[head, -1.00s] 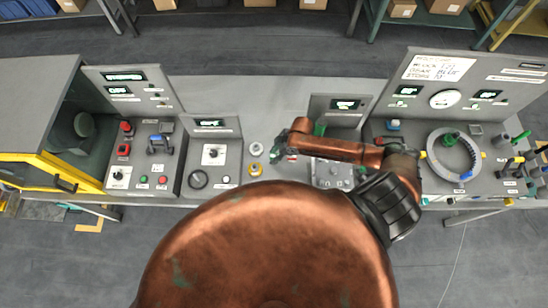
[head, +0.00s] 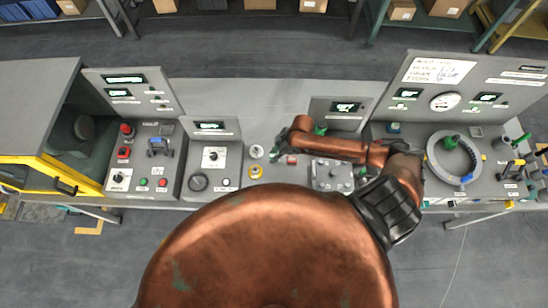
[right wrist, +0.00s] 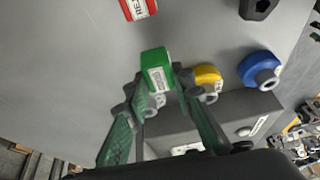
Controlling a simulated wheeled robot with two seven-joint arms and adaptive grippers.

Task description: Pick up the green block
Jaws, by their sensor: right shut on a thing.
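The green block (right wrist: 157,68) with a white label shows in the right wrist view, between the tips of my right gripper (right wrist: 160,92). The green fingers are closed on its sides, and part of the block sticks out past them. In the head view my right gripper (head: 279,151) is low over the grey bench, left of my copper forearm. I cannot make out the block clearly there. My left gripper is in neither view.
Yellow (right wrist: 207,76) and blue (right wrist: 260,69) round parts and a dark hex part (right wrist: 257,8) are near. Control panels flank the bench; a grey ring (head: 431,159) stands right.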

